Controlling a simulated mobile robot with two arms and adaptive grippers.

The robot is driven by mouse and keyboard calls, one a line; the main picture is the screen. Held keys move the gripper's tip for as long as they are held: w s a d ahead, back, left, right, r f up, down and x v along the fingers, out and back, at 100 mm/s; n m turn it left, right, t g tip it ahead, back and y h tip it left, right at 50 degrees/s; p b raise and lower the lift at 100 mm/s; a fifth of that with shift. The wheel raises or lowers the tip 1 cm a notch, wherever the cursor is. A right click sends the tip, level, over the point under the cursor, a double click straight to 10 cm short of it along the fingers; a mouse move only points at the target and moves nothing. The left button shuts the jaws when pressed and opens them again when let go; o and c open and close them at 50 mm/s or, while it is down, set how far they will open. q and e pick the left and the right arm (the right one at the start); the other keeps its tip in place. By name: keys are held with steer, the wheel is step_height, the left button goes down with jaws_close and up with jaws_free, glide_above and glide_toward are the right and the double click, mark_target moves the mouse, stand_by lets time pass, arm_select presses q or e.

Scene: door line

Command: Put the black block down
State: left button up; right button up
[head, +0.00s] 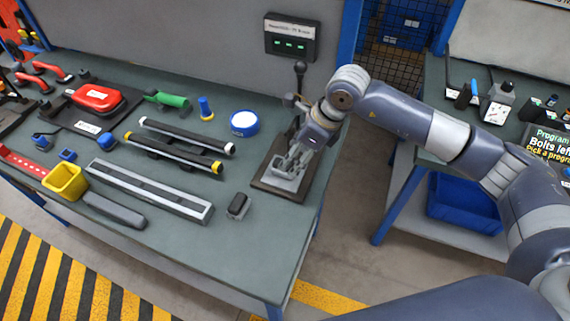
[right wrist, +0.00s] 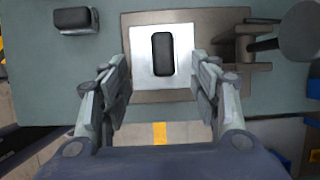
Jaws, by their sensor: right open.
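In the right wrist view a black block (right wrist: 163,53) lies on a pale metal plate (right wrist: 143,72) set on a brown base (right wrist: 190,17). My right gripper (right wrist: 161,80) is open, with one finger on each side of the block's line and clear gaps between. In the head view my right gripper (head: 290,163) hangs over the brown base (head: 272,187) at the table's right end and hides the block there. A second dark block with grey sides (head: 238,206) sits on the table to the left; it also shows in the right wrist view (right wrist: 75,20). My left gripper is not in view.
A clamp-like fixture (right wrist: 240,45) rises beside the plate. On the green table stand a long grey rail (head: 150,190), a yellow bin (head: 66,181), black bars (head: 180,145) and a white-topped blue round container (head: 244,122). A control box (head: 290,37) is behind. The table's right edge is close.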

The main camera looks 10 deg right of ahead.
mark_target(274, 170)
steer(key=shift+a+f, duration=0.2)
steer(key=shift+f, duration=0.15)
steer(key=shift+w+a+f+p, duration=0.35)
steer(key=shift+f+p, duration=0.05)
steer(key=shift+p, duration=0.05)
steer(key=x, duration=0.1)
steer(key=p+x, duration=0.1)
steer(key=x, duration=0.1)
steer(key=shift+w+a, duration=0.1)
steer(key=shift+w, duration=0.2)
steer(key=shift+w+a+f+p, duration=0.15)
steer(key=shift+f+p, duration=0.15)
steer(key=shift+f, duration=0.3)
jaws_close()
